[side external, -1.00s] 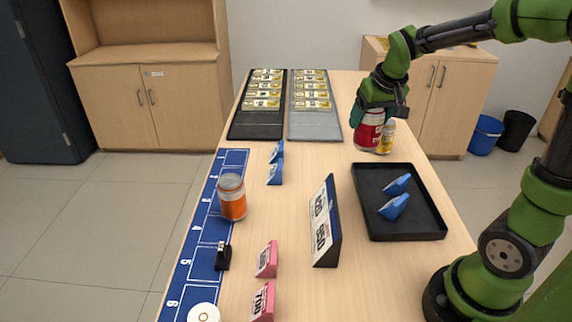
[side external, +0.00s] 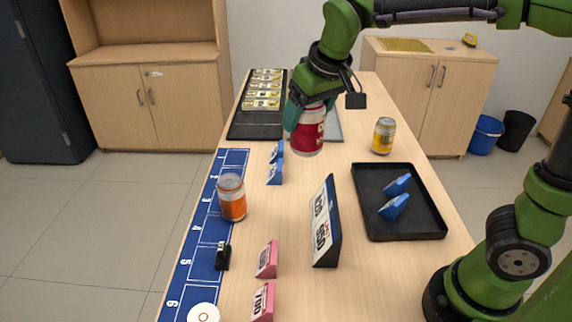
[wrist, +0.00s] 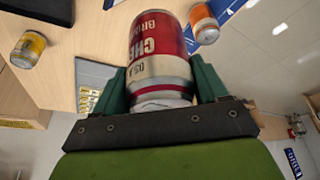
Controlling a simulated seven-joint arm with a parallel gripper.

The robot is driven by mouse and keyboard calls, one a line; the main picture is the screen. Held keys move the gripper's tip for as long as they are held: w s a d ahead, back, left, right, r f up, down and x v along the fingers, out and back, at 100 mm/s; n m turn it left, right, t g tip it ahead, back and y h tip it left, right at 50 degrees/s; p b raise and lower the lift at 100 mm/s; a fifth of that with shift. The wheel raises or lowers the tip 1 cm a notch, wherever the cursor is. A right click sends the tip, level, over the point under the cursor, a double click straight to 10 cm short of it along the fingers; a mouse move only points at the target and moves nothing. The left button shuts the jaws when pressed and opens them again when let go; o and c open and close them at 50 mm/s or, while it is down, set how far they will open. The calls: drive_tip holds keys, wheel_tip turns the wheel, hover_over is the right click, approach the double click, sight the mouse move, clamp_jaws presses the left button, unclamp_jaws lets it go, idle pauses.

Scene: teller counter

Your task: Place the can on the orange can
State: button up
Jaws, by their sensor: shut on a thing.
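A red can with a pale band (side external: 308,133) is held by my gripper (side external: 306,112), above the table in the side external view. The red can (wrist: 158,55) fills the space between the green fingers in the wrist view. The orange can (side external: 232,198) stands upright on the blue numbered mat at the left edge of the table. It also shows at the top right of the wrist view (wrist: 204,24). My gripper is to the right of and beyond the orange can, clearly apart from it.
A yellow can (side external: 383,136) stands near the right table edge. A black tray (side external: 432,222) holds blue wedges. A number sign (side external: 326,225), pink wedges (side external: 266,259) and a black stamp-like item (side external: 222,257) stand on the table. Banknote trays (side external: 257,130) lie at the back.

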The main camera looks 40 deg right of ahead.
drive_tip(key=a+f+n, duration=0.1)
drive_tip(key=a+f, duration=0.4)
drive_tip(key=a, duration=0.1)
drive_tip(key=shift+w+a+f, duration=0.7)
drive_tip(key=shift+w+f, duration=0.1)
drive_tip(key=shift+w, duration=1.55)
drive_tip(key=shift+w+a+f, duration=0.7)
drive_tip(key=shift+w+f, duration=0.15)
drive_tip(key=shift+w, duration=1.55)
drive_tip(key=shift+w+a+f, duration=0.7)
drive_tip(key=shift+w+f, duration=0.1)
drive_tip(key=shift+w, duration=1.55)
drive_tip(key=shift+f, duration=0.15)
drive_tip(key=o, duration=1.3)
drive_tip(key=shift+o, duration=0.2)
